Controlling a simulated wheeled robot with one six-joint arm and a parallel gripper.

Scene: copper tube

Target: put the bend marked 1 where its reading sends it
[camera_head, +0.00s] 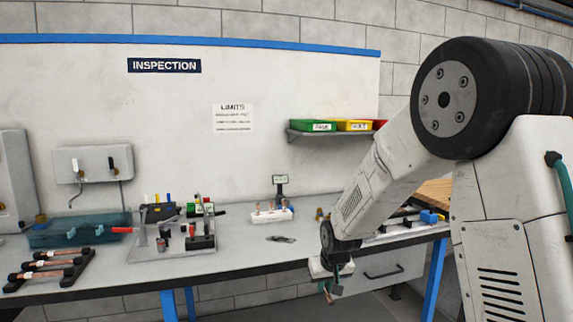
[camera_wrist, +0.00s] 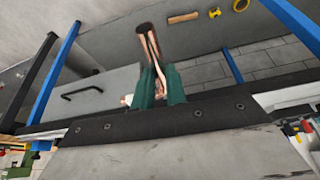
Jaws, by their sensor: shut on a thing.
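My gripper (camera_head: 329,289) hangs in front of the bench's front edge in the head view, low and right of centre. In the wrist view its green fingers (camera_wrist: 160,86) are shut on a copper bend (camera_wrist: 149,48). The bend sticks out past the fingertips and has a dark far end; no number is legible on it. A white block (camera_head: 272,215) on the bench carries copper pieces, with a small green-lit display (camera_head: 280,180) behind it. Green (camera_head: 310,126), yellow (camera_head: 353,125) and red (camera_head: 379,124) bins stand on the wall shelf; their labels are blurred.
The bench (camera_head: 245,258) has a clear strip along its front. A fixture (camera_head: 175,240) stands left of centre, and a rack of copper tubes (camera_head: 48,268) lies at far left. A dark flat item (camera_head: 281,239) lies near the white block. A limits sheet (camera_head: 233,118) hangs on the wall.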

